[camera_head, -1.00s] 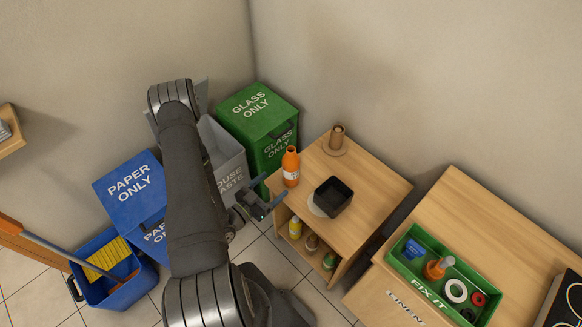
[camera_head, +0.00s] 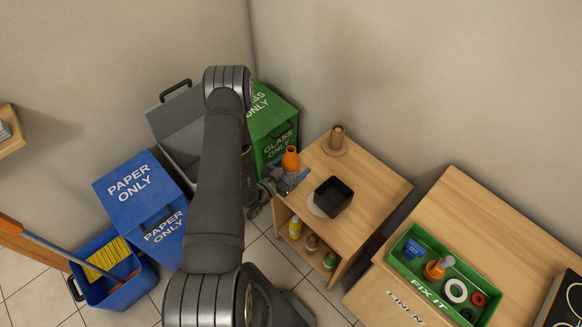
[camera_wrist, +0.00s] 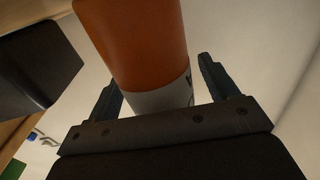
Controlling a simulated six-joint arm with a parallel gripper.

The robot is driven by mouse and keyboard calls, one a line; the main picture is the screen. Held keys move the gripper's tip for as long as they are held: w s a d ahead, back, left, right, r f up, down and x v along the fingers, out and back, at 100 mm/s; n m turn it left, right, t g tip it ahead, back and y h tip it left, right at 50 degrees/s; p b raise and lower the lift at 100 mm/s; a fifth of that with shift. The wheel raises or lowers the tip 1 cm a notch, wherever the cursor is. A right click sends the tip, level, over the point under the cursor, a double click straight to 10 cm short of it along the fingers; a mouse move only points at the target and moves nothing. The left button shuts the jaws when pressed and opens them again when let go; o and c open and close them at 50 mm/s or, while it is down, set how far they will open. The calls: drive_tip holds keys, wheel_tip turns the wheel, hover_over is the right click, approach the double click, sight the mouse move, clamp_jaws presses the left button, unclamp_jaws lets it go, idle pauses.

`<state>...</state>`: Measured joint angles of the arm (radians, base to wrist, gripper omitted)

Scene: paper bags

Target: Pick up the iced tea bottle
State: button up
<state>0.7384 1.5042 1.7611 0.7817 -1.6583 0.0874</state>
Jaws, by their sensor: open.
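An orange bottle with a white label (camera_head: 291,158), which I take as the iced tea bottle, stands upright near the left edge of the wooden cabinet top. My gripper (camera_head: 294,180) is in front of it and hides its lower part in the head view. In the wrist view the bottle (camera_wrist: 142,45) fills the space between the two spread fingers of my gripper (camera_wrist: 160,84), one finger on each side. The fingers are open and not visibly pressed on it. The label text is too cut off to read.
A black square bowl (camera_head: 333,196) stands just right of the bottle, and a brown wooden holder (camera_head: 336,141) behind it. The green glass bin (camera_head: 272,125) is close on the left. Several small bottles (camera_head: 312,243) sit on the cabinet's lower shelf. The front right of the top is clear.

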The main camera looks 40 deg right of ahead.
drive_tip(key=shift+d, duration=0.35)
drive_tip(key=shift+c, duration=0.5)
drive_tip(key=c, duration=1.1)
drive_tip(key=shift+o, duration=0.2)
drive_tip(key=shift+r, duration=0.1)
